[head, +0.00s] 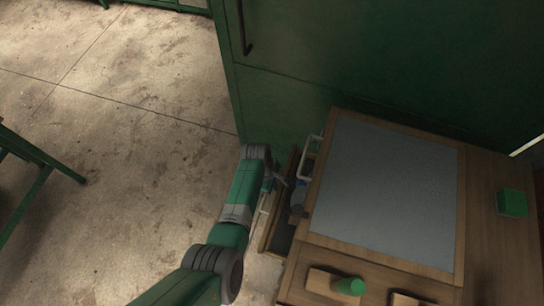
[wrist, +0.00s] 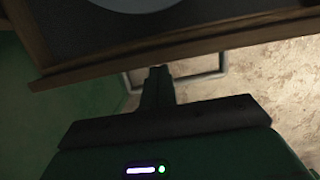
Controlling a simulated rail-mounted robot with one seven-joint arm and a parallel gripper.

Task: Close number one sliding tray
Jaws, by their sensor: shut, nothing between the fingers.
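A sliding tray (head: 268,238) is pulled out from the left side of the wooden cabinet. It is a dark tray with a wooden rim, and a pale bottle-like object (head: 298,196) lies in it. In the wrist view the tray's wooden front edge (wrist: 200,47) crosses the top, with a thin metal handle (wrist: 222,60) below it. My gripper (wrist: 158,75) is shut and empty, its fingertips close to the tray edge and overlapping the handle; I cannot tell whether they touch. In the head view my gripper (head: 272,184) is at the tray's outer side. No number is readable.
The cabinet has a grey top panel (head: 385,195) and another pale handle (head: 310,158) near its left edge. A tall green cabinet (head: 390,55) stands behind.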

